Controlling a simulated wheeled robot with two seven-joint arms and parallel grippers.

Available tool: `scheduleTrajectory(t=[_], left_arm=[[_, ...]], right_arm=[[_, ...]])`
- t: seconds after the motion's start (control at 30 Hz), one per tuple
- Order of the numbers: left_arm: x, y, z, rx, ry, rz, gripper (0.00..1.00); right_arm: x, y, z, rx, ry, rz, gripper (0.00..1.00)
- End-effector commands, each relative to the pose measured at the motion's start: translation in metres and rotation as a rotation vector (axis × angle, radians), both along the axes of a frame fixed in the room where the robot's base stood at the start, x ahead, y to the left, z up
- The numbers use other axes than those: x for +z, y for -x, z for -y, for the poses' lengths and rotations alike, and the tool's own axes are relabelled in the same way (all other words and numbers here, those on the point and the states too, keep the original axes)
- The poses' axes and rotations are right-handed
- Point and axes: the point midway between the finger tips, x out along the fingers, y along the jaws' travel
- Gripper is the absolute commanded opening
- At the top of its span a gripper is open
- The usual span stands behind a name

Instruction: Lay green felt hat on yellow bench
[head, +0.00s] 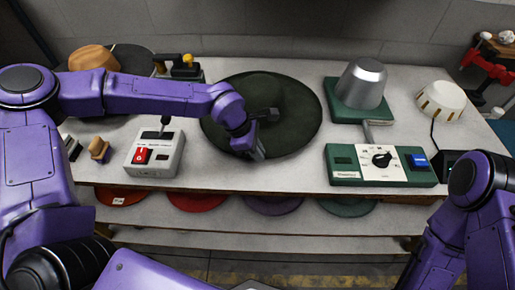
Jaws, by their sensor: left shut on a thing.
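The green felt hat (285,105) is dark green, with a wide round brim and a low crown. It lies in the middle of a pale grey worktop. My left arm reaches over it from the left. My left gripper (258,153) is at the brim's near edge and is shut on it; the wrist hides part of the brim and the fingertips hardly show. My right arm shows at the lower right, and its gripper is out of view. No yellow bench can be made out; the worktop (240,182) looks pale grey.
A white box with a red switch (155,155) stands left of the hat. A green press with a metal dome (362,84) and a dial panel (380,164) stands right. A cream cap-like piece (440,98) is farther right. Several coloured felts (195,201) lie on the shelf below.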

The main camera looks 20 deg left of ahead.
Motion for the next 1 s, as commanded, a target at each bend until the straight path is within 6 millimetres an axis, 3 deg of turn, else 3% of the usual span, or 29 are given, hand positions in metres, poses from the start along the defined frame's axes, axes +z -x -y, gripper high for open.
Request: scheduleTrajectory(t=[1.0], left_arm=[[-0.010,0.000,0.000,0.000,0.000,0.001,0.00]], right_arm=[[-0.003,0.000,0.000,0.000,0.000,0.000,0.00]])
